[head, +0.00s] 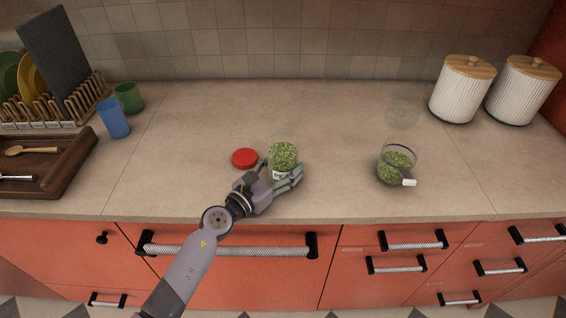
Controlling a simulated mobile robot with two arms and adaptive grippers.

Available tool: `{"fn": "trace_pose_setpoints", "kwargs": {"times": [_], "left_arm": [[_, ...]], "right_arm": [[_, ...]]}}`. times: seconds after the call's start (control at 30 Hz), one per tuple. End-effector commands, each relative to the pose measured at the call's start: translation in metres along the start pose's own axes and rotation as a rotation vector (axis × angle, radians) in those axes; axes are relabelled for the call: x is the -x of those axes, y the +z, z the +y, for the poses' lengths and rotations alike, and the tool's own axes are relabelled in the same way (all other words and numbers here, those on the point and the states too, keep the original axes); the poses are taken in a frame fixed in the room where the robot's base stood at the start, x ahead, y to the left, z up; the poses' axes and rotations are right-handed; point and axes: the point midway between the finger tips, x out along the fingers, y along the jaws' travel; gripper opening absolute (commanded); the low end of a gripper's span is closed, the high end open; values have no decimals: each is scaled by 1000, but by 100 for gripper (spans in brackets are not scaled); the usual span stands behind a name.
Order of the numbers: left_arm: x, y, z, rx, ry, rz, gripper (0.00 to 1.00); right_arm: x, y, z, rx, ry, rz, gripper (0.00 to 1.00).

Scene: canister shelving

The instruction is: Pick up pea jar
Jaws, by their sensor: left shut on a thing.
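The pea jar (283,156) is a clear jar full of green peas with a white label low on its front. It is upright at the counter's middle, near the front edge. My left gripper (281,180) is shut on the jar's lower part, its fingers around the near and right sides. I cannot tell whether the jar's base touches the counter. A red lid (245,158) lies flat on the counter just left of the jar. My right gripper is not in view.
A glass container (397,164) with peas stands to the right, and a clear round lid (402,113) lies behind it. White canisters (460,92) stand at the back right. Blue (113,119) and green (128,98) cups, a dish rack (52,108) and a wooden tray (66,177) are left.

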Motion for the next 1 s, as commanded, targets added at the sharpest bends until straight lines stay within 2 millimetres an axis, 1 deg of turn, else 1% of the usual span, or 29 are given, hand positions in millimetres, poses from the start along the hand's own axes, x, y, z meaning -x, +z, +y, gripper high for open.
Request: {"fn": "trace_pose_setpoints", "kwargs": {"times": [0.17,0.27,0.37,0.47,0.57,0.67,0.7,0.8,0.9,1.0], "left_arm": [[0,5,0,-1,1,-4,10],[0,11,0,-3,1,-4,10],[0,22,0,-2,1,-5,10],[0,39,1,-4,1,-6,10],[-1,64,0,-3,1,-8,10],[-1,92,0,-1,1,-10,10],[0,105,0,-2,3,-10,10],[0,131,0,-1,3,-10,10],[0,154,0,-1,2,-11,10],[-1,172,0,-2,0,-10,10]], "right_arm": [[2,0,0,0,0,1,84],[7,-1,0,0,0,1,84],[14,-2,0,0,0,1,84],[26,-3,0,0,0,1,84],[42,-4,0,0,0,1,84],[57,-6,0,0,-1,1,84],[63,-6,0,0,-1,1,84],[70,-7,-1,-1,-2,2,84],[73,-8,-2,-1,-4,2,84],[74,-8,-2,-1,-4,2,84]]}}
